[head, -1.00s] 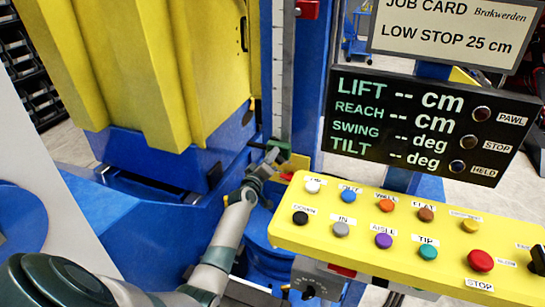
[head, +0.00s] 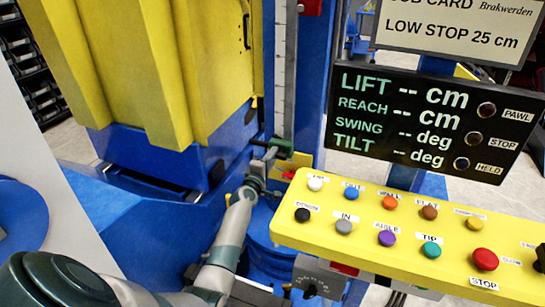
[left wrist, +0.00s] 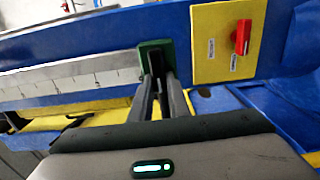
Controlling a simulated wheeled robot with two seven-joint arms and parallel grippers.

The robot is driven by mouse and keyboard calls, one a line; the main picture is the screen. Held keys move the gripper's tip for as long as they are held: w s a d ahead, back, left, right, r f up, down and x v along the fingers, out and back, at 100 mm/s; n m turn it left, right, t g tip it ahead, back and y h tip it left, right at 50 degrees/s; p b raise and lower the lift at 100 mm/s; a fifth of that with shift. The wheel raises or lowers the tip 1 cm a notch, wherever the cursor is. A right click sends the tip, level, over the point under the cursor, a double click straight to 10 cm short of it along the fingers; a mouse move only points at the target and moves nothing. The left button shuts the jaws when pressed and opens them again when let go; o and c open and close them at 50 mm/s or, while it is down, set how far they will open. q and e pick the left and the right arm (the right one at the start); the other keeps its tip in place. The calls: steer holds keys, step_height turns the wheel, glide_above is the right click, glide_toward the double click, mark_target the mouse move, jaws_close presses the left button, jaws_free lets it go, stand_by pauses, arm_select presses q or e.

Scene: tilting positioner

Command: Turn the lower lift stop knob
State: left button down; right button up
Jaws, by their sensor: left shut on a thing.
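The lower lift stop is a green block (head: 284,146) at the bottom end of the pale graduated scale (head: 284,80). In the left wrist view the green block (left wrist: 150,48) stands at the scale's end, just beyond my fingertips. My left gripper (head: 268,157) reaches it from the front left; its fingers (left wrist: 157,88) are closed together on the stop's knob, which they mostly hide. The black display (head: 420,125) shows dashes for lift, reach, swing and tilt. The job card (head: 450,30) reads LOW STOP 25 cm. My right gripper is not in view.
A yellow button panel (head: 330,235) juts out close to the right of my left gripper. A red block (head: 311,6) sits high beside the scale. A red switch (left wrist: 242,37) on a yellow plate is right of the stop. The yellow ribbed body (head: 150,70) stands at left.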

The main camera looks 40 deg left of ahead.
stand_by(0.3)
arm_select(q)
steer(key=c, duration=1.7)
jaws_free()
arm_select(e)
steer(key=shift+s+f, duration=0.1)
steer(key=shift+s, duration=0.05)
arm_select(q)
steer(key=shift+s, duration=0.2)
